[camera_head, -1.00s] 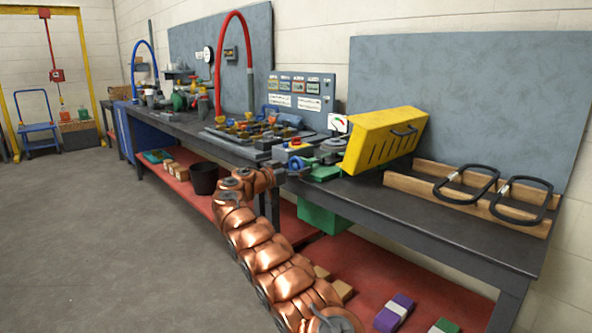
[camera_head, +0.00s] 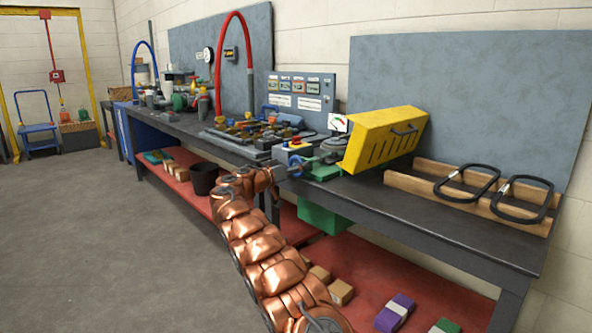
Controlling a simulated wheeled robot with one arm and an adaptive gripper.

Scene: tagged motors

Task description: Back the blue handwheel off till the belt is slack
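My copper-coloured arm reaches up to the front edge of the bench, and my gripper (camera_head: 287,172) is at its far end beside a small machine. The gripper is small and dark there, and I cannot tell whether its fingers are open or closed. The machine has a green base (camera_head: 325,172), grey round parts and a raised yellow slotted guard (camera_head: 382,140). No belt on the machine can be made out clearly. A gauge (camera_head: 338,122) with a coloured dial stands behind the machine.
Two black loops (camera_head: 467,185) lie on a wooden rack (camera_head: 415,190) at the right. Crowded fittings fill the bench to the left. The bench front right (camera_head: 440,230) and the floor (camera_head: 90,240) are clear.

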